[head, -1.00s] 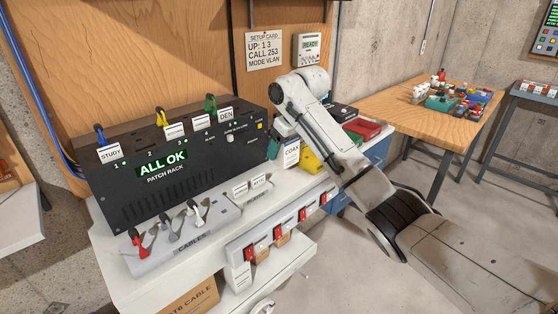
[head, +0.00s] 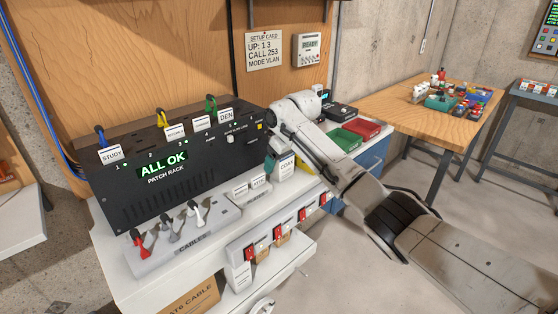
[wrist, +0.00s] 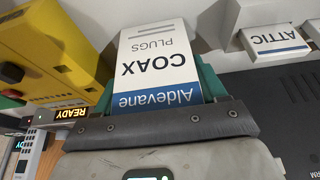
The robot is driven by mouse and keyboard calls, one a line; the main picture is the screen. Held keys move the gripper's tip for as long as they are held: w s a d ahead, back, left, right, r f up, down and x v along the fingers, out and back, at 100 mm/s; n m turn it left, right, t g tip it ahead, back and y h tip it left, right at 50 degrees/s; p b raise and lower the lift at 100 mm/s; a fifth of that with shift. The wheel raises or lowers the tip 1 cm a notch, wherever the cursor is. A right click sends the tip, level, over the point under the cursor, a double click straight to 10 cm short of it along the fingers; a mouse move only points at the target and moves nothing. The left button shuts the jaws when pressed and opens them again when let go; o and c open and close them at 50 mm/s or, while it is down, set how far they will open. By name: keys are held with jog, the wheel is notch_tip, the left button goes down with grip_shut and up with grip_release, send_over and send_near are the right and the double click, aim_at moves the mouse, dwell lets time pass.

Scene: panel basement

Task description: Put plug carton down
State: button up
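The plug carton (head: 287,167), white with a blue band and marked COAX, is upright at the right end of the patch rack. In the wrist view the carton (wrist: 157,62) fills the middle, its lettering upside down. My gripper (wrist: 158,88) has a teal finger along each side of the carton and looks shut on it. In the head view the carton's base is at or just above the white bench top (head: 262,203); a small gap cannot be ruled out. My arm hides most of the gripper there.
The black patch rack (head: 165,165) stands close to the left. Small white label boxes (head: 250,185) sit left of the carton. A yellow case (wrist: 50,50) is beside it in the wrist view. Green (head: 345,139) and red (head: 362,129) trays lie behind my arm.

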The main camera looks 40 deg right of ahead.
jog(key=o, duration=0.4)
jog(key=shift+o, duration=0.2)
jog(key=shift+r, duration=0.1)
jog(key=v, duration=1.2)
